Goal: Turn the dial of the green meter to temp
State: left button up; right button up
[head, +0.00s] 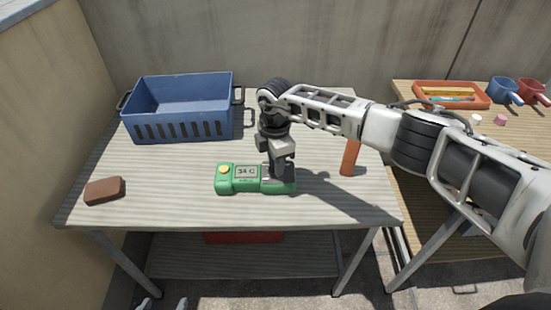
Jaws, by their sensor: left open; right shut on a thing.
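The green meter (238,186) lies on the grey table, with a yellow round button at its left end and a display reading about "34 C". My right gripper (280,174) points down over the meter's right end and is shut on the dial there. The gripper hides the dial, so its pointer and markings cannot be read. Only the tips of my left gripper (164,304) show at the bottom edge; it is open, empty and well away from the meter.
A blue crate (184,128) stands at the back left of the table (160,210). A brown block (104,190) lies at the front left. An orange block (350,157) stands right of the meter. A second table at right holds an orange tray (452,103) and cups.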

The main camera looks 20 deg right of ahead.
dwell(0.4)
jog(key=o, duration=1)
jog(key=shift+r, duration=0.15)
notch_tip(320, 180, up, 16)
jog(key=shift+f+b, duration=0.1)
jog(key=shift+b, duration=0.35)
